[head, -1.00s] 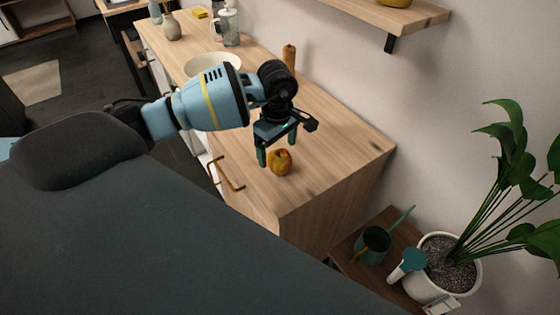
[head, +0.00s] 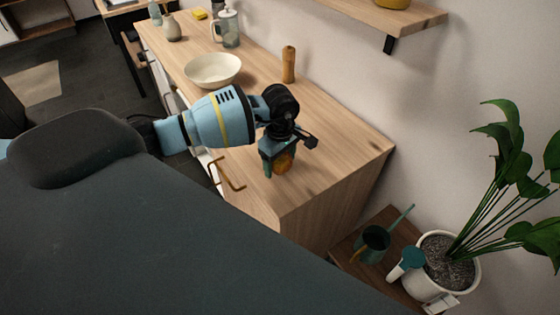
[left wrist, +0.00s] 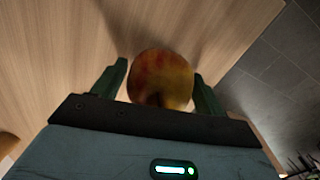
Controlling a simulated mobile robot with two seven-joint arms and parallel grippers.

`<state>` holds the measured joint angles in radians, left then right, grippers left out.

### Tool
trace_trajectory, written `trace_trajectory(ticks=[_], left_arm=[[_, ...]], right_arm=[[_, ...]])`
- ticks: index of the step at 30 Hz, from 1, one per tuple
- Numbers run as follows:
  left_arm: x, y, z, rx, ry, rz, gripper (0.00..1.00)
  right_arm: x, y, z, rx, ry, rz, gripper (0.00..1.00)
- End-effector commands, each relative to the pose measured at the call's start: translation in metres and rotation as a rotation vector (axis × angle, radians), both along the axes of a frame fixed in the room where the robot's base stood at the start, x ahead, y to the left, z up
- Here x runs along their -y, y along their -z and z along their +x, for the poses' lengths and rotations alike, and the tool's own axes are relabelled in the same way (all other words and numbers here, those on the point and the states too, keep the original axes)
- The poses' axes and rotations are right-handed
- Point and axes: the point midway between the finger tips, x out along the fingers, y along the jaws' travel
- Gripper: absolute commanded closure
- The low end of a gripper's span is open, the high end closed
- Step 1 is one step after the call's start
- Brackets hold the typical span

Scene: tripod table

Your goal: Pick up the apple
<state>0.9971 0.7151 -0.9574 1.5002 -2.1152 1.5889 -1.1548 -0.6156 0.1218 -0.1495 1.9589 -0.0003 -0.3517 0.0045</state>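The apple (head: 285,162), yellow and red, is on the wooden counter (head: 330,140) near its front end. My left gripper (head: 277,160) is down at the apple, and its fingers partly hide the fruit in the head view. In the left wrist view the apple (left wrist: 161,79) sits between the two dark green fingers of the left gripper (left wrist: 160,80). A small gap shows on the left side of the apple; the right finger is very close to it, and I cannot tell if it touches. My right gripper is not in view.
A cream bowl (head: 213,70), a wooden mill (head: 289,64), a glass jug (head: 228,28) and a vase (head: 171,27) stand farther back on the counter. A potted plant (head: 446,265) and a dark watering can (head: 374,243) are beyond its right end.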

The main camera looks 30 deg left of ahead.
Motion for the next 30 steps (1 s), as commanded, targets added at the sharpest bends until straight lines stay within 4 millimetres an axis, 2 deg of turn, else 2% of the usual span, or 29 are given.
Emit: trace_trajectory(ticks=[1, 8, 19, 23, 27, 30], left_arm=[[0.000, 0.000, 0.000, 0.000, 0.000, 0.000, 0.34], [0.000, 0.000, 0.000, 0.000, 0.000, 0.000, 0.65], [-0.001, -0.005, 0.001, 0.003, -0.001, 0.000, 0.66], [-0.001, -0.015, 0.001, 0.003, 0.001, 0.000, 0.66], [-0.001, -0.034, 0.001, 0.003, 0.000, 0.001, 0.66], [0.000, -0.037, -0.015, 0.000, 0.002, 0.002, 0.66]], right_arm=[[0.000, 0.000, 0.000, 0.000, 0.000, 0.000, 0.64], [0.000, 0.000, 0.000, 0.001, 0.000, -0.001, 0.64], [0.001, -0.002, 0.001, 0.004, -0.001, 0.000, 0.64], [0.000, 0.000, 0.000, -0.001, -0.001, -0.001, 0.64], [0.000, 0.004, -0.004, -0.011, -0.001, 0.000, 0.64], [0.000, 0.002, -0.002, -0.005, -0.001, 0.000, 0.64]])
